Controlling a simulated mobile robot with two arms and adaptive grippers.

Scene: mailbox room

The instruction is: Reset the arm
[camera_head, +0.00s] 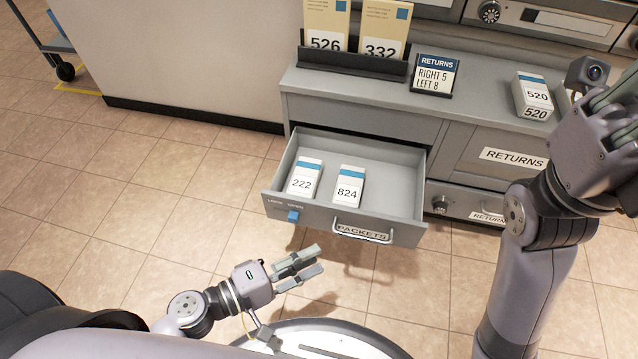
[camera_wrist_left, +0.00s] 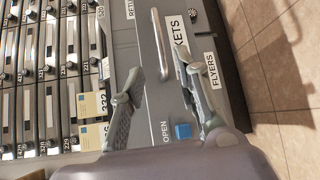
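My left gripper (camera_head: 311,262) is low in front of the open packets drawer (camera_head: 340,218), apart from its handle (camera_head: 362,232). Its fingers are spread and empty; they also show apart in the left wrist view (camera_wrist_left: 160,85), with the drawer front beyond them. My left arm comes in from the lower left. My right gripper (camera_head: 622,105) is raised at the right edge, in front of the cabinet's right side. It is partly cut off, and its fingertips do not show clearly.
The drawer, pulled out, holds packets 222 (camera_head: 304,180) and 824 (camera_head: 347,187). A blue button (camera_head: 293,216) is on its front. On the counter stand a file holder (camera_head: 350,62), a returns sign (camera_head: 434,76) and box 520 (camera_head: 534,97).

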